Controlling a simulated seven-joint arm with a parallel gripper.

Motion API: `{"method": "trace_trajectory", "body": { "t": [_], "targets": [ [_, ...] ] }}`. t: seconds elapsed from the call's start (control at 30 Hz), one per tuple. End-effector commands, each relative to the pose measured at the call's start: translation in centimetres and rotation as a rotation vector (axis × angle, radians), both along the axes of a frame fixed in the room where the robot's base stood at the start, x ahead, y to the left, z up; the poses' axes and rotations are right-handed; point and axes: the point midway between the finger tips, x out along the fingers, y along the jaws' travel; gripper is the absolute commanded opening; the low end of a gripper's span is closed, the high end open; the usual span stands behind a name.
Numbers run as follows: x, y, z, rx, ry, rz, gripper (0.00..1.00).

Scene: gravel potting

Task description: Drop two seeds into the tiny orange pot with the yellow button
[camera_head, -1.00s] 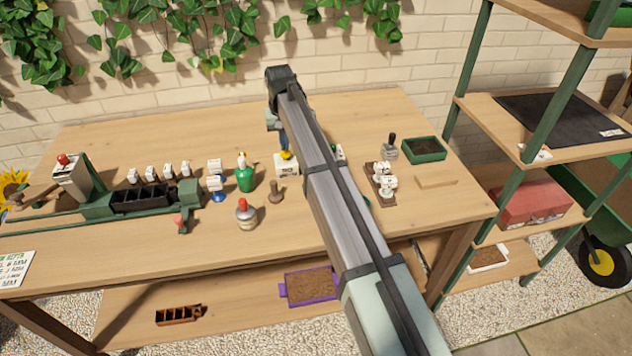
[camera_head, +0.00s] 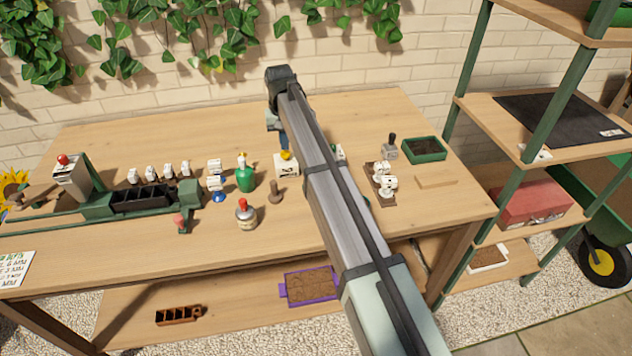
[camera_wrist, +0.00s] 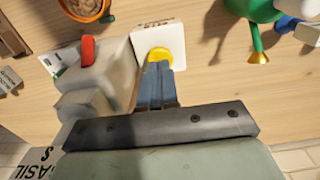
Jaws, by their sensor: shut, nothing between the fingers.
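A white dispenser box (camera_head: 287,167) with a yellow button (camera_head: 286,155) on top stands near the middle of the bench. My gripper (camera_wrist: 159,70) is shut and empty. In the wrist view its blue fingertips are at the edge of the yellow button (camera_wrist: 158,55); I cannot tell whether they touch it. In the head view the fingers show just above the button, partly covered by my arm. No loose seeds are distinguishable.
A blurred pale box with a red top (camera_wrist: 88,50) is close beside my fingers in the wrist view. The bench front is mostly clear.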

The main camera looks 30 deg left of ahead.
Motion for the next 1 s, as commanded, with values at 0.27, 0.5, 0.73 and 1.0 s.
{"method": "trace_trajectory", "body": {
  "t": [0.27,0.5,0.73,1.0],
  "targets": [
    [0.0,0.0,0.0,0.0,0.0,0.0,0.0],
    [0.0,0.0,-0.01,0.0,0.0,0.0,0.0],
    [-0.01,-0.01,-0.3,0.0,0.0,0.0,0.0],
    [0.0,0.0,-0.93,0.0,0.0,0.0,0.0]
  ]
}}
